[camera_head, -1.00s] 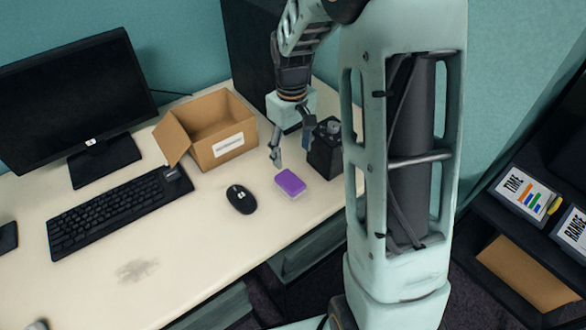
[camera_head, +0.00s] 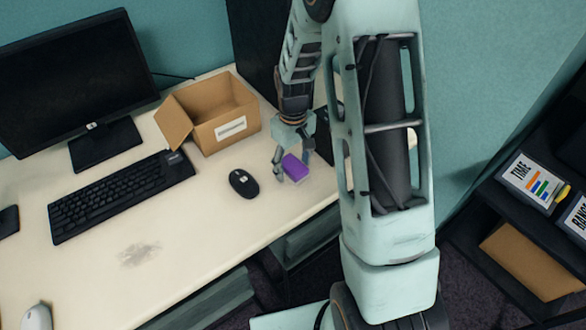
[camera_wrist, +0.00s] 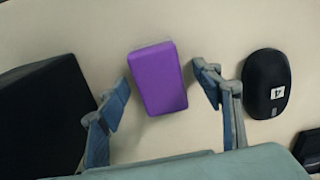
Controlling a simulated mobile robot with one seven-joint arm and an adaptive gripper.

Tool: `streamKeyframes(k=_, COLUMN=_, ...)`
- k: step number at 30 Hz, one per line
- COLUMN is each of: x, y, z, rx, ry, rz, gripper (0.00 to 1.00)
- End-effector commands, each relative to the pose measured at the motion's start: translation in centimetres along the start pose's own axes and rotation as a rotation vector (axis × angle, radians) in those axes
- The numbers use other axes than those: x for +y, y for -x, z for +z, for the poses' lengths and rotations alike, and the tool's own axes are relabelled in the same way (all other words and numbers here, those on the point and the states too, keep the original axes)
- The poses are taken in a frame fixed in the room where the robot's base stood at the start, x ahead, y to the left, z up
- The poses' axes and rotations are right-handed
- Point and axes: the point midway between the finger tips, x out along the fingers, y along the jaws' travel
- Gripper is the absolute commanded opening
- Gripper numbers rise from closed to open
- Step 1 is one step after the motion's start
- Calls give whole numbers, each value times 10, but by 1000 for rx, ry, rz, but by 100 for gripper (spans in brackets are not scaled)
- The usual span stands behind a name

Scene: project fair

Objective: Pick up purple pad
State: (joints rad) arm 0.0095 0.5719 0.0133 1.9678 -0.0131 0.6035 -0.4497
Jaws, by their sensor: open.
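The purple pad (camera_head: 294,166) lies on the desk near its front right edge, to the right of the black mouse. My gripper (camera_head: 291,170) is right above and around the pad in the head view. In the wrist view, the whole top of the purple pad (camera_wrist: 158,78) shows between the two spread fingers of my gripper (camera_wrist: 160,88). There is a gap on each side, and neither finger appears to touch it. My gripper is open and empty. Its far finger is partly hidden in the head view.
The black mouse (camera_head: 243,183) lies close to the left; it also shows in the wrist view (camera_wrist: 267,84). A black object (camera_wrist: 40,115) stands near the other finger. An open cardboard box (camera_head: 224,130), a keyboard (camera_head: 115,195) and a monitor (camera_head: 75,80) sit farther left on the desk (camera_head: 200,235).

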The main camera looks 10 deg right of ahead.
Motion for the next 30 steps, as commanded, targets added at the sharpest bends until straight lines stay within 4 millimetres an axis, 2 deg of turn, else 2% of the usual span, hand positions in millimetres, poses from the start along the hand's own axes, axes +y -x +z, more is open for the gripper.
streamKeyframes(k=7, x=0, y=-1, z=0, rx=2, ry=0, rz=1, gripper=58)
streamKeyframes(k=19, x=0, y=0, z=-1, rx=2, ry=0, rz=1, gripper=16)
streamKeyframes(k=30, x=0, y=7, z=-1, rx=3, ry=0, rz=1, gripper=15)
